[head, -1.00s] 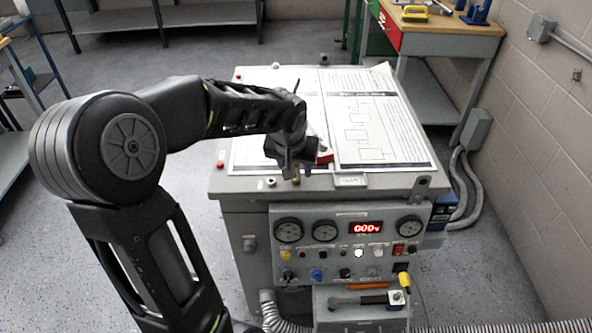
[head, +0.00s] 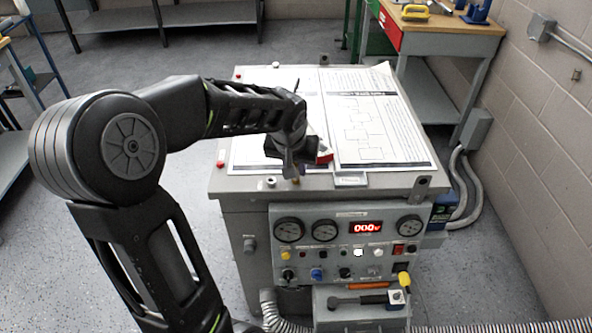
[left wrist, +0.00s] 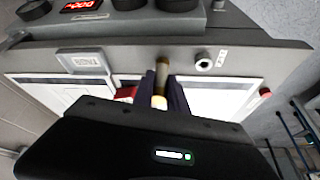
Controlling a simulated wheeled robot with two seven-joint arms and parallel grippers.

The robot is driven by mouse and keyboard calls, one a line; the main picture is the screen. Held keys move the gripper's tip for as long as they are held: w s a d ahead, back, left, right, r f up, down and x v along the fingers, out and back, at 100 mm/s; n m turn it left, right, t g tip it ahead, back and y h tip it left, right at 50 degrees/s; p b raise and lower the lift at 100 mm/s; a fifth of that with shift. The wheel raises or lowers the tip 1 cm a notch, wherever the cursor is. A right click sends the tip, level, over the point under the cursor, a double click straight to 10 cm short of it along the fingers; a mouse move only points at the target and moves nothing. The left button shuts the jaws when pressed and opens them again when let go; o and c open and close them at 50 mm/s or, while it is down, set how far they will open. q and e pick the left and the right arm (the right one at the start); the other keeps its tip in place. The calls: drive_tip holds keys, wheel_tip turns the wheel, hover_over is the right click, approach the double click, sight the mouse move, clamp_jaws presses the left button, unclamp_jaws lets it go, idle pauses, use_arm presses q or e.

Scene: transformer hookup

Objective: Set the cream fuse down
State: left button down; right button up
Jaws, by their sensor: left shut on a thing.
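My left gripper (head: 291,172) is over the front edge of the grey bench top (head: 240,182), pointing down. In the left wrist view its dark fingers (left wrist: 168,98) are shut on the cream fuse (left wrist: 159,102), a small pale cylinder partly hidden between them. A brown cylinder (left wrist: 162,72) shows just beyond the fuse; I cannot tell whether it is the fuse's end or a post on the bench. I cannot tell whether the fuse touches the bench top. My right gripper is not in view.
A printed diagram sheet (head: 375,120) covers much of the top. A red block (head: 324,157) is beside the gripper. A white-ringed terminal (head: 272,182) and a label plate (head: 350,180) flank it along the front edge. The meter panel (head: 345,245) is below.

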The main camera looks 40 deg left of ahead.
use_arm(q)
drive_tip(key=shift+r, duration=0.1)
idle(0.3)
wheel_tip(320, 180, up, 10)
drive_tip(key=shift+f, duration=0.1)
idle(0.4)
idle(0.4)
